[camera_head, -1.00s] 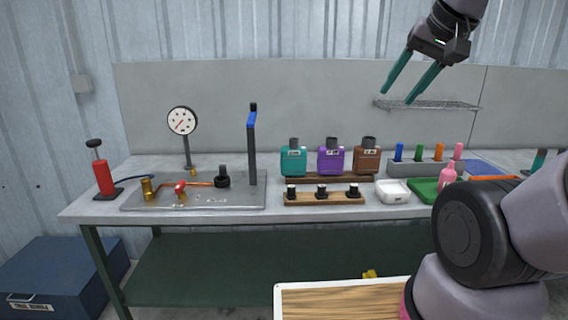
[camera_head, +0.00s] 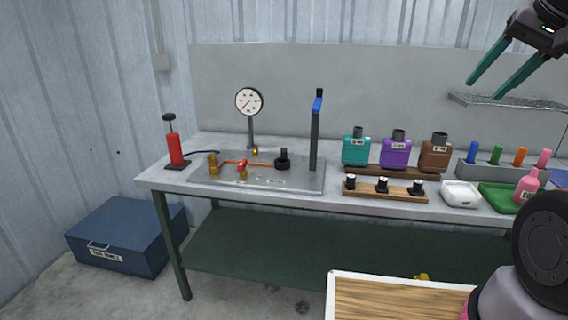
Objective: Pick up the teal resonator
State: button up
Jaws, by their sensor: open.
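The teal resonator (camera_head: 356,151) is a small boxy canister with a dark neck on top and a pale label. It stands upright at the left end of a dark wooden rack on the workbench, beside a purple one (camera_head: 397,153) and a brown one (camera_head: 435,155). My gripper (camera_head: 492,88) is at the upper right, in the air above the bench and to the right of the teal resonator. Its two teal fingers are apart and empty.
A metal plate (camera_head: 310,182) with a gauge (camera_head: 249,102), red-handled valve and blue-topped post is left of the resonators. A wooden strip with black fittings (camera_head: 413,191) lies in front. A white dish (camera_head: 461,193), green tray (camera_head: 497,197) and wire shelf (camera_head: 500,101) are to the right.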

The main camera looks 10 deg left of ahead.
aim_at(356, 147)
jog(key=i+j+z, duration=0.1)
jog(key=i+j, duration=0.3)
jog(key=i+j+z, duration=0.15)
jog(key=i+j, duration=0.2)
jog(key=i+j+z, duration=0.1)
jog(key=i+j, duration=0.25)
jog(key=j, duration=0.25)
